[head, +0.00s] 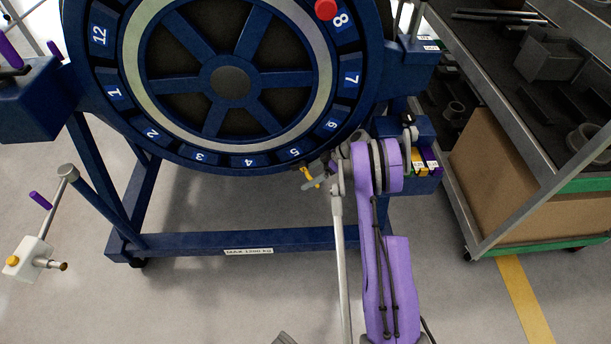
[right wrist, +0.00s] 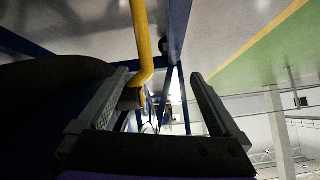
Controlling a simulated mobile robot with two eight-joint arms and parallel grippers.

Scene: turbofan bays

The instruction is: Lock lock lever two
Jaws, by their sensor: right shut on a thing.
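The turbofan stand's blue ring (head: 112,92) carries numbered labels around a dark spoked hub. My right gripper (head: 322,177) is at the ring's lower right edge, just below label 5. A small yellow lever (head: 310,176) shows beside it. In the right wrist view the bent yellow lever (right wrist: 143,45) comes down between the fingers of my right gripper (right wrist: 160,76), its lower end against the left finger. The gripper is shut on it. No lever number is readable, so I cannot tell which lever is number two. My left gripper is not in view.
A purple-handled lever (head: 55,50) sits on a blue bracket (head: 35,100) at left. A white crank unit (head: 27,260) is below it. A blue lower beam (head: 200,242) spans the stand. A shelf cart (head: 520,170) stands close at right. The front floor is clear.

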